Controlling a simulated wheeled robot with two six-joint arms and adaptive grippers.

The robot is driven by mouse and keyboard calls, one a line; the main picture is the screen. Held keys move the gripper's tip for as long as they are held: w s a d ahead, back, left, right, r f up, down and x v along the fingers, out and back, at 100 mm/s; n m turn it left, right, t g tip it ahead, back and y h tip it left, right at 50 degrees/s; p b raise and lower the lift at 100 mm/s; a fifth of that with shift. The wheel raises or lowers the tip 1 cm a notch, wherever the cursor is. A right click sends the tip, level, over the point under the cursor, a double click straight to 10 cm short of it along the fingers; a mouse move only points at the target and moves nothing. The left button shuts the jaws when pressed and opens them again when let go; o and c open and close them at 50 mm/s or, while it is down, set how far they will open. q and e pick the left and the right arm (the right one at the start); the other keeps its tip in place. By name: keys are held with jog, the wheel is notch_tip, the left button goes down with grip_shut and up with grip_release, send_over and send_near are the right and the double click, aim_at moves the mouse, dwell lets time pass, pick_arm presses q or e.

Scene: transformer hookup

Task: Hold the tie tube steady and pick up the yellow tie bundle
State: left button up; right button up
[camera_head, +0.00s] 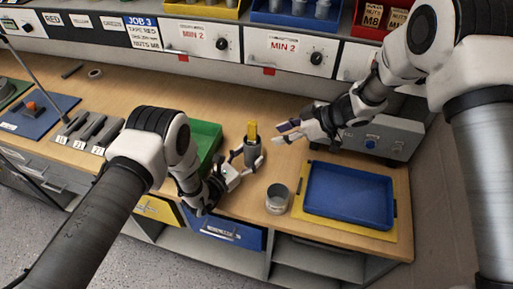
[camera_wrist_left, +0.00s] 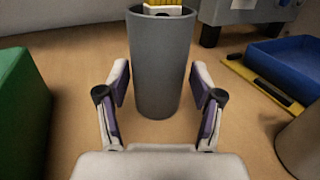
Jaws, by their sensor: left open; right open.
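The grey tie tube (camera_head: 253,156) stands upright on the wooden bench, and the yellow tie bundle (camera_head: 252,131) sticks out of its top. In the left wrist view the tube (camera_wrist_left: 162,65) rises in front of the fingers, with the bundle's lower part (camera_wrist_left: 163,3) at its top edge. My left gripper (camera_head: 244,157) is open, low at the tube; its fingers (camera_wrist_left: 160,88) stand on either side of it with gaps visible. My right gripper (camera_head: 283,133) is open and empty, to the right of the tube and bundle, fingers pointing left toward them.
A green bin (camera_head: 207,141) stands left of the tube. A grey round cup (camera_head: 278,198) and a blue tray (camera_head: 349,194) on a yellow mat lie to the right. A grey box (camera_head: 385,135) stands behind the tray. Drawers (camera_head: 290,50) line the back.

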aim_at(258, 148)
pick_arm(q)
jog(key=x, duration=0.4)
jog(key=shift+w+d+f, duration=0.2)
jog(key=shift+w+f, duration=0.05)
jog(key=shift+w, duration=0.1)
jog(key=shift+s+a+r, duration=0.1)
jog(key=shift+s+r, duration=0.05)
jog(key=c, duration=1)
jog(key=shift+c, duration=0.5)
grip_shut()
